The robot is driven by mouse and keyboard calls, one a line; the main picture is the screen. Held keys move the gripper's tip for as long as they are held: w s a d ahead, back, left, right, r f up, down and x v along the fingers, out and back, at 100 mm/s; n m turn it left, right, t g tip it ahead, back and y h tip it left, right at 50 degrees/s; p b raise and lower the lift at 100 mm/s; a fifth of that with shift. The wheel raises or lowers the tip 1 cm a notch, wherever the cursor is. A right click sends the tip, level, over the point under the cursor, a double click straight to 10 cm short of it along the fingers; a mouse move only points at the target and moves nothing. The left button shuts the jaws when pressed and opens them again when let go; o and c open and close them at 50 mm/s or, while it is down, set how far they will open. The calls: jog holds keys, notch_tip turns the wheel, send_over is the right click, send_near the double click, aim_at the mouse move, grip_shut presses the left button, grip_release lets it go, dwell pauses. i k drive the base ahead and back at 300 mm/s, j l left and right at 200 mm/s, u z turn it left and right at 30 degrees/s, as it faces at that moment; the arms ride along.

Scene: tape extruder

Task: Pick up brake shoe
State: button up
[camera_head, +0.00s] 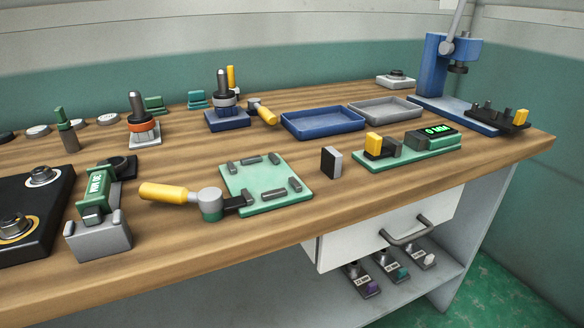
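No part is labelled as a brake shoe, and I cannot tell for certain which thing it is. A small upright block (331,161), dark on one face and light grey on the other, stands alone on the wooden bench. It is between a pale green plate (280,205) with several small dark blocks and a green fixture (425,150) with a yellow tab and a lit display. My gripper is not in view, and nothing is seen holding the block.
A yellow-handled clamp (183,196) lies left of the pale green plate. A blue tray (322,123) and a grey tray (385,109) lie behind the block. A blue press (440,68) stands at the back right. Bare wood lies around the block; the bench's front edge is near.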

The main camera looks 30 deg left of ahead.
aim_at(331, 159)
jog(key=u, duration=1.4)
